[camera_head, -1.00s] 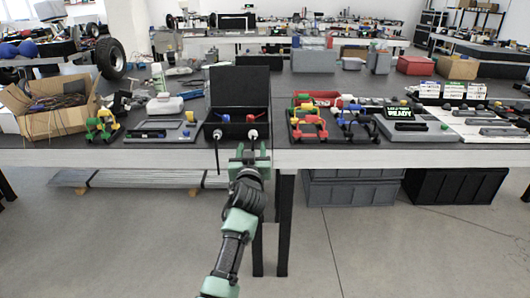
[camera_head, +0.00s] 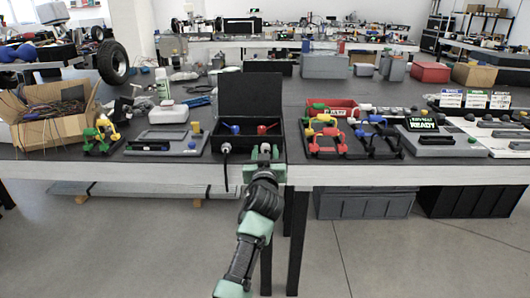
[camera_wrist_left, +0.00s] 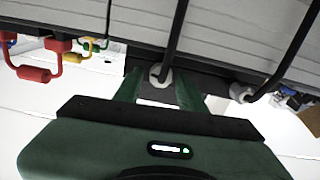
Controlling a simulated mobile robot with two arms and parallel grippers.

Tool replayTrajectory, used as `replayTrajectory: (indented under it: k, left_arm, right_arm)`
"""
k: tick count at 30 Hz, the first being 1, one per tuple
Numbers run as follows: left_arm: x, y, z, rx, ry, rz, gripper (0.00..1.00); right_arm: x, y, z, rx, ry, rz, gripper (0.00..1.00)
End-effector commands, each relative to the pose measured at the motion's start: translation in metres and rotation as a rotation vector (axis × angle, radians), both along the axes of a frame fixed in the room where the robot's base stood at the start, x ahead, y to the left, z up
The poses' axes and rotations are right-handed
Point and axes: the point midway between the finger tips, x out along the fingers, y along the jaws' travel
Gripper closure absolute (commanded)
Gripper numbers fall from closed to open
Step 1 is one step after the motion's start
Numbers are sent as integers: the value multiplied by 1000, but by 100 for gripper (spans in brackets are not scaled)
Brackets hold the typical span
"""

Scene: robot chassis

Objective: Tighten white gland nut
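A black box (camera_head: 246,108) with its lid open stands at the table's front edge, with a red and a blue part inside. Two white gland nuts with black cables are on its front: the left one (camera_head: 226,148) is free, and the right one (camera_head: 265,148) is at my left gripper (camera_head: 264,157). In the left wrist view, this nut (camera_wrist_left: 160,75) lies between the fingertips of my left gripper (camera_wrist_left: 158,82), with gaps visible at its sides, so the fingers look open around it. The other nut (camera_wrist_left: 240,92) is to the right there. My right gripper is not in view.
The table's front edge (camera_head: 400,176) runs beside my gripper.

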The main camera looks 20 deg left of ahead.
Motion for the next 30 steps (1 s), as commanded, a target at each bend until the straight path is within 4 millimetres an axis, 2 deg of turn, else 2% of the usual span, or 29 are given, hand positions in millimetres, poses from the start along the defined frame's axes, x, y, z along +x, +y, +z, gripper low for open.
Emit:
replayTrajectory:
  k: [1, 3, 4, 15, 23, 30]
  left_arm:
    - [0, 0, 0, 0, 0, 0, 77]
    - [0, 0, 0, 0, 0, 0, 96]
    - [0, 0, 0, 0, 0, 0, 100]
    - [0, 0, 0, 46, 13, 0, 100]
    - [0, 0, 1, 203, 58, -1, 100]
    - [0, -1, 1, 418, 122, 0, 100]
  right_arm:
    - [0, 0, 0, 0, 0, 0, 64]
    - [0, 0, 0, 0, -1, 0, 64]
    - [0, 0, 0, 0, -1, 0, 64]
    - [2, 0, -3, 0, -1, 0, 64]
    - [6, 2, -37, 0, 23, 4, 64]
    - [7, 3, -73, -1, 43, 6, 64]
